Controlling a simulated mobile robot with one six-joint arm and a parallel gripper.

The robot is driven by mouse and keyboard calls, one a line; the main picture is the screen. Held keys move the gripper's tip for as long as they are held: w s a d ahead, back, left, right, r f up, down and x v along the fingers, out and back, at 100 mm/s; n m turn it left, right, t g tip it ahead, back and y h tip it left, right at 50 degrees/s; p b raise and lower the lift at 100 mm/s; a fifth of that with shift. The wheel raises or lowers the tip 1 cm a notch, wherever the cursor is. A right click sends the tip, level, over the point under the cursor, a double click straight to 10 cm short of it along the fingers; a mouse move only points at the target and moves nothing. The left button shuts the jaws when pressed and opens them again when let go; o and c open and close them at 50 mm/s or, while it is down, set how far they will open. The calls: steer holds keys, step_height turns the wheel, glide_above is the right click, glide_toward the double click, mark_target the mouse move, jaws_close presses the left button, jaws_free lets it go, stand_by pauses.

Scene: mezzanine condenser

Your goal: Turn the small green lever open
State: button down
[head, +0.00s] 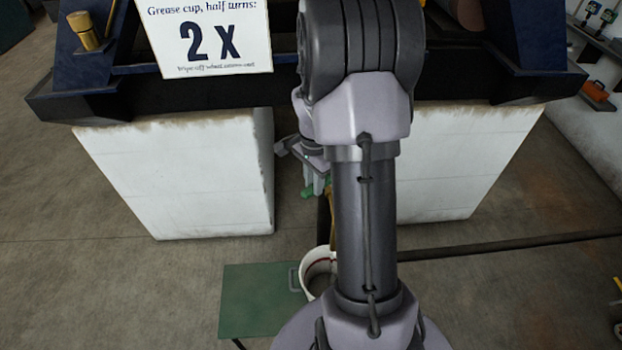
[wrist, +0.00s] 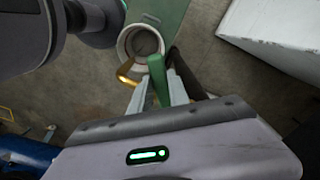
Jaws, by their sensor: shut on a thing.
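The small green lever (wrist: 158,78) shows in the wrist view between the two fingers of my gripper (wrist: 158,92), which is shut on it. In the head view a bit of the green lever (head: 306,191) shows just below my gripper (head: 317,184). A brass-coloured fitting (wrist: 127,74) sits beside the lever in the wrist view, with a dark pipe (wrist: 183,72) on the other side. My arm hides much of the lever, the fitting and the pipe in the head view.
A white bucket (head: 318,264) stands below the lever, by a green mat (head: 258,300) on the floor. White blocks (head: 180,180) stand on both sides, carrying a dark blue frame (head: 140,90). A sign (head: 208,38) reads "Grease cup, half turns: 2 x". A thin pipe (head: 510,244) runs along the floor at right.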

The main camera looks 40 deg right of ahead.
steer(key=shift+s+n, duration=0.2)
steer(key=shift+n, duration=0.2)
steer(key=c, duration=1.2)
jaws_free()
steer(key=shift+c, duration=0.2)
